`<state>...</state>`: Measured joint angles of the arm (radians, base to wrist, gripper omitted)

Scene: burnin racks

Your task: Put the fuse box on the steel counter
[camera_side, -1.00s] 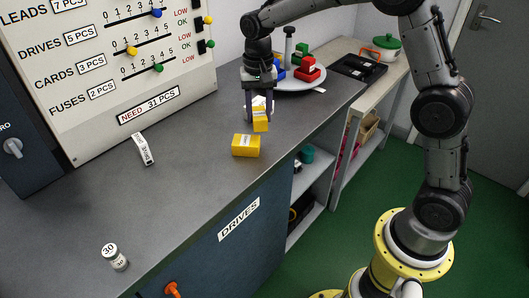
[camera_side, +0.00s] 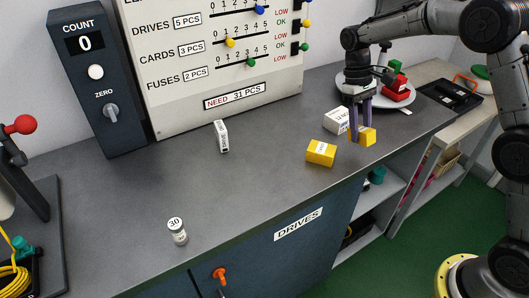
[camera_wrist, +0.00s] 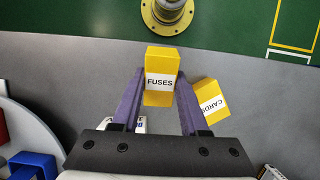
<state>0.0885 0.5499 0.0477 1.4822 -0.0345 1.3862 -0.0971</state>
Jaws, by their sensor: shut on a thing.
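The yellow fuse box, labelled FUSES (camera_wrist: 161,60) in the wrist view, is between my gripper's two purple fingers (camera_wrist: 159,84). In the side view my gripper (camera_side: 360,134) points down, shut on the fuse box (camera_side: 369,137), over the right part of the steel counter (camera_side: 270,185). The box is low, close to the counter top; I cannot tell if it touches. Another yellow box, labelled CARDS (camera_wrist: 210,102), lies on the counter to the left of my gripper in the side view (camera_side: 321,152).
A white box (camera_side: 336,120) sits just behind my gripper. A grey plate (camera_side: 401,99) with coloured blocks stands behind on the right. The counter's middle is clear.

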